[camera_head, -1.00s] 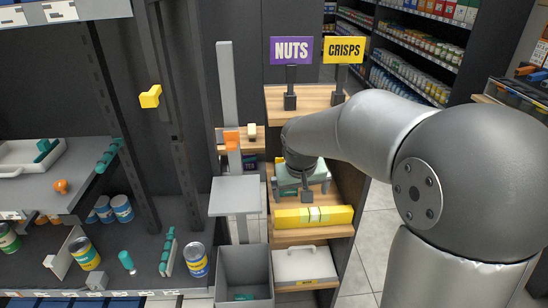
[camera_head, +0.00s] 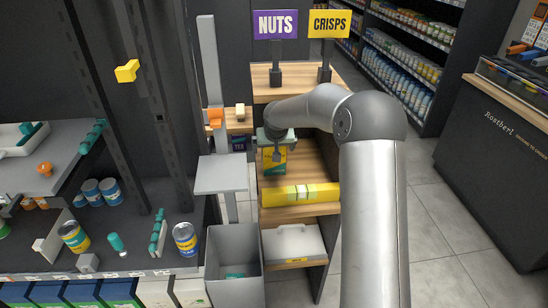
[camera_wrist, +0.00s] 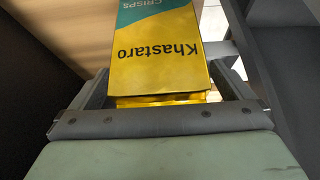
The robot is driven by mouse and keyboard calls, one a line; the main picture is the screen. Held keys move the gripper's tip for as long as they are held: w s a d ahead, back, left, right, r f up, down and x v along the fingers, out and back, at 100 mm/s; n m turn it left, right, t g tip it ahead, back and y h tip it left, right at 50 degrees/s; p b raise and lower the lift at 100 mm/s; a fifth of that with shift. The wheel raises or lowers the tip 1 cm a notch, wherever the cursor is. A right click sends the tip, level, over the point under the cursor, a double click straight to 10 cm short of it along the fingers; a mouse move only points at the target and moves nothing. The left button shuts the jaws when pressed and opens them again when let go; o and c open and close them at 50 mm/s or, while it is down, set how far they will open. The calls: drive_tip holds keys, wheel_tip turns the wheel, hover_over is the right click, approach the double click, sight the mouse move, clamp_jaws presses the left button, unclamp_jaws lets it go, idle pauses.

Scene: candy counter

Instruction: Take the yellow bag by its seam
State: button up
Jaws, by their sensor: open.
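The yellow bag (camera_head: 273,165), with a teal part, stands on the middle wooden shelf under the NUTS sign in the head view. In the wrist view the bag (camera_wrist: 160,60) reads "Khastaro" and "CRISPS" upside down. Its shiny gold seam edge (camera_wrist: 165,99) faces my gripper's crossbar. My gripper (camera_wrist: 162,88) is open, with one finger on each side of the bag's near end. Whether a finger touches the bag is unclear. In the head view my gripper (camera_head: 275,148) is at the bag and partly covers it.
A white case (camera_head: 293,243) sits lower. A grey bin (camera_head: 235,262) and a grey platform on a post (camera_head: 221,175) stand to the left. A dark counter (camera_head: 490,165) is at right, with open floor before it.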

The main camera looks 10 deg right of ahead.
drive_tip(key=shift+f, duration=0.1)
drive_tip(key=c, duration=1)
